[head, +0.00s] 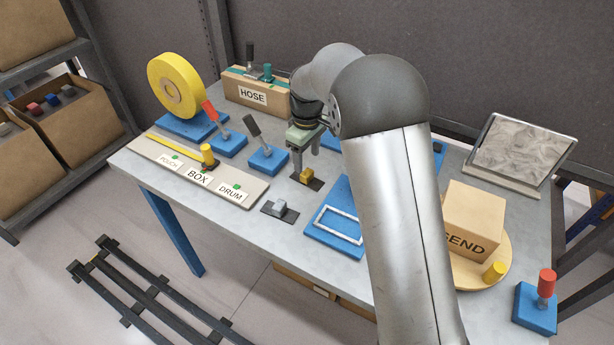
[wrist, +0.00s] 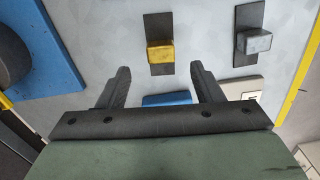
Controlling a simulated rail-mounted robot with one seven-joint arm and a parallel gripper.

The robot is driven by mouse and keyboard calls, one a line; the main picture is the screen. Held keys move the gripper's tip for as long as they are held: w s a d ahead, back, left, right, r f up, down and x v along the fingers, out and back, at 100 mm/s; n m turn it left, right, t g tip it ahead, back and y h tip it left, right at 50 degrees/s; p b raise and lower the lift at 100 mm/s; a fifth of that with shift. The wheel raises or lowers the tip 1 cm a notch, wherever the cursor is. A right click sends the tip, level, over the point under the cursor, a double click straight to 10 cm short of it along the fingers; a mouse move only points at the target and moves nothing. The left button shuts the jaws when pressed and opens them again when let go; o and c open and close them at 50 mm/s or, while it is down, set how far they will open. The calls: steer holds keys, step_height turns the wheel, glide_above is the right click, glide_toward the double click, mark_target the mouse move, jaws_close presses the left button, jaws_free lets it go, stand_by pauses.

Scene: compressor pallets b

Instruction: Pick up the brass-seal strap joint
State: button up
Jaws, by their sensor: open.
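The brass-seal strap joint is a small yellow block (head: 306,176) on a dark flat strip on the grey table. It also shows in the wrist view (wrist: 160,54), upper middle, just beyond the fingertips and roughly centred between them. My gripper (head: 306,155) points down just above the brass block in the head view. Its two fingers (wrist: 160,74) are apart with nothing between them. A similar grey block (head: 279,208) on its own dark strip lies nearer the table's front edge; it shows at the upper right in the wrist view (wrist: 255,42).
Blue lever bases (head: 267,160) stand left of the gripper. A label board (head: 215,190) reads POUCH, BOX and DRUM. A HOSE box (head: 252,97) and yellow tape roll (head: 174,84) stand behind. A blue plate with a white frame (head: 332,238) and a SEND box (head: 473,212) lie to the right.

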mark_target(307, 172)
steer(key=shift+s+f+p, duration=0.1)
steer(key=shift+f+p, duration=0.5)
steer(key=shift+f, duration=2.1)
steer(key=c, duration=1.1)
